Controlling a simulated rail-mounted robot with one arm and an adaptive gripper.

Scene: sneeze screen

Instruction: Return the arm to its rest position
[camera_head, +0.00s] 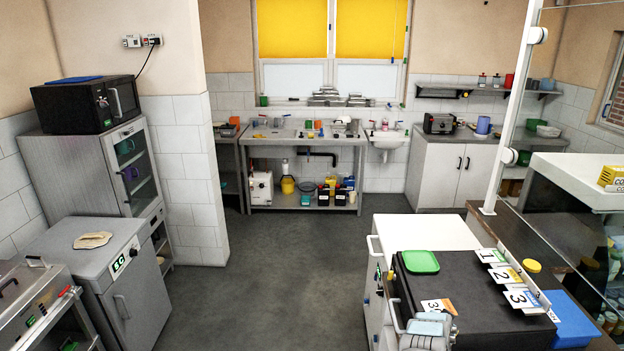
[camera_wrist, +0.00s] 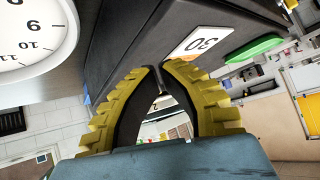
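My gripper (camera_wrist: 158,68) shows in the wrist view with two yellow ribbed fingers and dark inner pads. I cannot make out the gripper clearly in the head view. Pale grey parts at the counter's front edge there may be my arm.
A round dial (camera_wrist: 35,35) is close in the wrist view. The grey floor (camera_head: 290,270) in the middle is free.

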